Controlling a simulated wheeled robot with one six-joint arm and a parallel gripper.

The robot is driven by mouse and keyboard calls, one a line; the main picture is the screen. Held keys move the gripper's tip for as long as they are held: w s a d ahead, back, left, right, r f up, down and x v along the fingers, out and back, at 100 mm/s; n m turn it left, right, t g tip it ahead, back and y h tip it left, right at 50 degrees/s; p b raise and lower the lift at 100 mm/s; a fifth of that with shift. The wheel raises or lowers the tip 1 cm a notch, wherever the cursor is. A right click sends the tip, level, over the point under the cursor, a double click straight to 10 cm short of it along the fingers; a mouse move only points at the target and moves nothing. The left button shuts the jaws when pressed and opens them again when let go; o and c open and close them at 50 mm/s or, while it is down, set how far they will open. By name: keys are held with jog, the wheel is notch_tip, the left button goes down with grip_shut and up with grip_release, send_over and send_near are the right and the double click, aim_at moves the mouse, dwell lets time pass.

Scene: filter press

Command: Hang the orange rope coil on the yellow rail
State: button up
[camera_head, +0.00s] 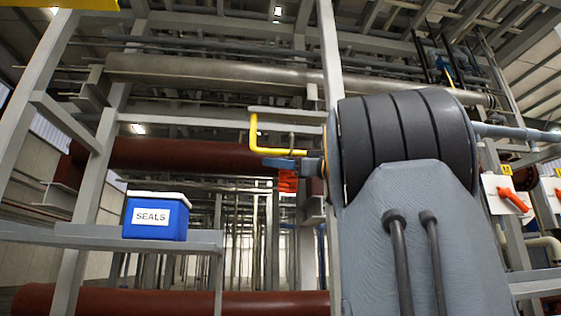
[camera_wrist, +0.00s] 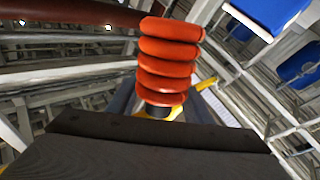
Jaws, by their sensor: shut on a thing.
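The orange rope coil (camera_head: 288,183) hangs just below my gripper (camera_head: 290,163) in the head view. In the wrist view the coil (camera_wrist: 168,52) shows as a stack of thick orange loops beyond the jaws. My gripper is shut on the coil's top end, where a dark and yellow piece shows. The yellow rail (camera_head: 275,149) is a bent bar with an upturned left end. In the head view it appears just above my gripper and the coil; I cannot tell the depth gap. A yellow bar, perhaps the rail, shows in the wrist view (camera_wrist: 206,83) right of the coil.
A blue box labelled SEALS (camera_head: 155,218) stands on a grey shelf (camera_head: 60,234) at left. A grey upright post (camera_head: 331,60) rises close to the rail's right end. Large pipes (camera_head: 170,155) run behind. White panels with orange handles (camera_head: 512,200) are at right.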

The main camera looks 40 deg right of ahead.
jog(key=shift+w+d+r, duration=0.1)
jog(key=shift+w+d, duration=0.4)
jog(key=shift+w, duration=0.25)
jog(key=shift+c, duration=1.2)
jog(key=shift+w, duration=0.1)
grip_shut()
jog(key=shift+w+d+f+b, duration=0.2)
jog(key=shift+w+f, duration=0.15)
jog(key=shift+f, duration=0.35)
jog(key=shift+w+d+f+b, duration=0.2)
jog(key=shift+w+f, duration=0.1)
jog(key=shift+f, duration=0.35)
jog(key=o, duration=1.6)
grip_release()
jog(key=shift+f, duration=0.1)
